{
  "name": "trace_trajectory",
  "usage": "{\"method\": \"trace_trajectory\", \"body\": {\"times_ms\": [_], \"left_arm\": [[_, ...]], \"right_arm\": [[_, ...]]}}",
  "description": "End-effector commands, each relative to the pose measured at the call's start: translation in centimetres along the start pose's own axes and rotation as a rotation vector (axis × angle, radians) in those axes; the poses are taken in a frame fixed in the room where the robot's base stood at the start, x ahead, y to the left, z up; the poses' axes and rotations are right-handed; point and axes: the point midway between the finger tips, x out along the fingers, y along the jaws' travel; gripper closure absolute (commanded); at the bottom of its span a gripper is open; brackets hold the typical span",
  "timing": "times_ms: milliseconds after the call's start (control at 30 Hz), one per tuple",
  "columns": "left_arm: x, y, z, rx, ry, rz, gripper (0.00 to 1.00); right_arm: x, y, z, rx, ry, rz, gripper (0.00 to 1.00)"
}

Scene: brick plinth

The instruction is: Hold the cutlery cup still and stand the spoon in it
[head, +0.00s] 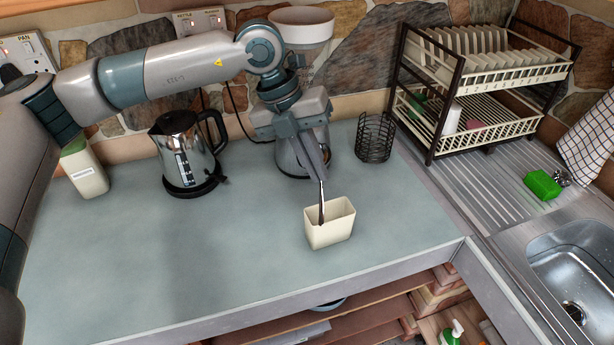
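The cutlery cup (334,234) is a cream, rectangular, open-topped cup. It stands upright on the grey-green worktop near its front edge. My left gripper (322,174) is above the cup's back left side, pointing down, and looks shut on the spoon (321,196). The spoon hangs close to upright below the fingers. Its lower, darker end overlaps the left part of the cup's mouth and seems to be inside it; the exact depth is hard to tell. My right gripper is not in view, and nothing is seen holding the cup.
A steel kettle (186,152) stands at the back left, with a cream canister (84,171) beyond it. A black wire basket (375,138) and a coffee grinder-like appliance (302,25) are behind the cup. A dish rack (432,135) and sink (570,262) are right. The worktop left of the cup is clear.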

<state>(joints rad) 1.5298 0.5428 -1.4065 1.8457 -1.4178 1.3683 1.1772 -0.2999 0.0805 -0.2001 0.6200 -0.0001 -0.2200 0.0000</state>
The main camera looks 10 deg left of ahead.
Motion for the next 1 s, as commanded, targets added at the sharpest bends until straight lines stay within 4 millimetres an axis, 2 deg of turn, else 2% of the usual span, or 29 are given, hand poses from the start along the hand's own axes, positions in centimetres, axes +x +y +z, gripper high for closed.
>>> {"method": "trace_trajectory", "body": {"times_ms": [300,500,667,967,1000], "left_arm": [[-2.2,-2.1,1.6,-0.367,-0.149,-0.004,1.0],[-3.2,-2.7,2.3,-0.529,-0.212,-0.004,1.0],[-3.5,-2.9,2.5,-0.589,-0.234,-0.002,1.0],[-3.5,-2.9,2.5,-0.599,-0.237,-0.002,1.0],[-3.5,-2.9,2.5,-0.599,-0.237,-0.002,1.0]], "right_arm": [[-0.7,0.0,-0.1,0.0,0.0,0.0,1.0],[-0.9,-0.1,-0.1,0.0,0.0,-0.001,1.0],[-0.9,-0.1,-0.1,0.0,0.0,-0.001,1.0],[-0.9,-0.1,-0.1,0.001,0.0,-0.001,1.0],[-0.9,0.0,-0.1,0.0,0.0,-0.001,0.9]]}}
